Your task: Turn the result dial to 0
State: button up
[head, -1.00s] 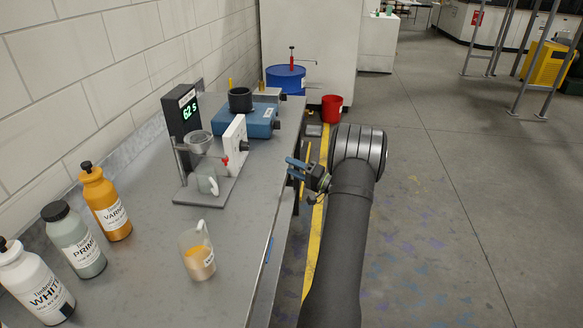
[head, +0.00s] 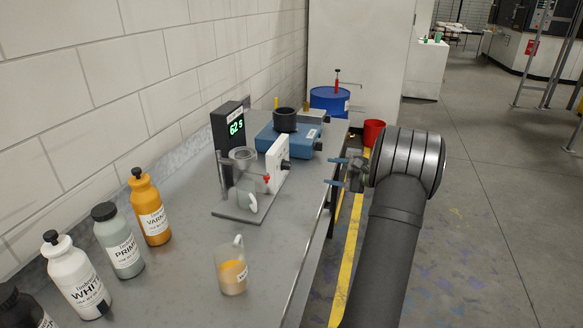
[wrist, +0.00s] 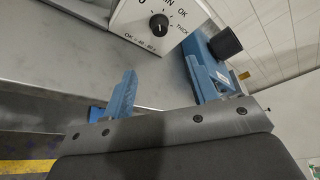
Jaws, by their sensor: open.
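A 0 mark is partly cut off at the top left. A pale pointer mark shows on the knob, but its exact setting is too small to tell. In the head view the knob (head: 285,166) sits on the right side of the white panel (head: 275,161). My gripper (head: 334,171) is open and empty, apart from the dial and to its right. Its blue fingers (wrist: 160,68) also show in the wrist view.
A display (head: 236,128) reads 62.5. A cup on a stand (head: 243,162), a blue device (head: 268,141) and a mug (head: 231,270) share the bench. Several bottles (head: 151,205) stand along the left. A red bucket (head: 373,133) and blue drum (head: 329,103) are beyond.

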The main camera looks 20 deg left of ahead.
aim_at(290, 166)
jog(key=x, duration=1.7)
jog(key=shift+a, duration=0.2)
jog(key=c, duration=1)
